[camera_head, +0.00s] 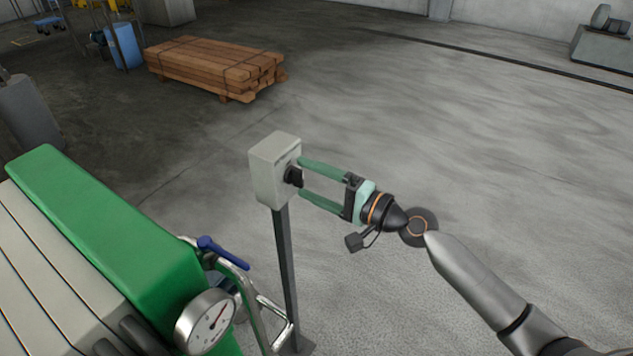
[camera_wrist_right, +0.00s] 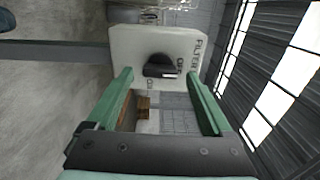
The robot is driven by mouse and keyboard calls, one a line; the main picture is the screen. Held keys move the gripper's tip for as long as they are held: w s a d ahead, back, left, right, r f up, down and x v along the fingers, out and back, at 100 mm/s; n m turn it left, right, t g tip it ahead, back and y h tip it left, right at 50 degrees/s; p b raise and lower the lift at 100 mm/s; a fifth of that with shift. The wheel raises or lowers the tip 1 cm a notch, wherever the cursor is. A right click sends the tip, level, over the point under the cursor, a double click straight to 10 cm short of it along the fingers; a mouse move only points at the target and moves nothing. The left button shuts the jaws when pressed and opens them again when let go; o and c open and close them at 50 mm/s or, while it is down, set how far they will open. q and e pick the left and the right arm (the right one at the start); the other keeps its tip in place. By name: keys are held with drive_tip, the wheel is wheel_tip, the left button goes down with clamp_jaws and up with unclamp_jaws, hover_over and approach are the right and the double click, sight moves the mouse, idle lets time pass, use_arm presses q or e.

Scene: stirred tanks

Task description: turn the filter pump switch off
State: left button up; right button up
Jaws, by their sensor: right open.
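The filter pump switch is a pale grey box (camera_head: 274,170) on a dark post (camera_head: 286,270), with a black rotary knob (camera_head: 293,176) on its right face. In the right wrist view the knob (camera_wrist_right: 160,66) sits on the box's labelled face (camera_wrist_right: 128,44), ahead of the fingers and between their lines. My right gripper (camera_head: 300,178) is open, its two green fingers pointing at the box with the tips beside the knob. I cannot tell whether the fingers touch the knob or box. The wrist view shows nothing held. My left gripper is not in view.
A green and cream machine (camera_head: 110,240) stands at the lower left, with a pressure gauge (camera_head: 206,322), a blue-handled valve (camera_head: 222,252) and pipes close to the post. A stack of timber (camera_head: 212,66) lies farther back. The floor to the right is clear.

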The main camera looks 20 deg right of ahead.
use_arm(q)
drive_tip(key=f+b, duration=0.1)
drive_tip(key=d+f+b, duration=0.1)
drive_tip(key=b, duration=0.1)
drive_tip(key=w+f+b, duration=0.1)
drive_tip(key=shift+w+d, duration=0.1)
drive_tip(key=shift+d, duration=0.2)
use_arm(e)
drive_tip(key=v, duration=1.2)
drive_tip(key=shift+s+d, duration=0.15)
drive_tip(key=shift+d, duration=0.05)
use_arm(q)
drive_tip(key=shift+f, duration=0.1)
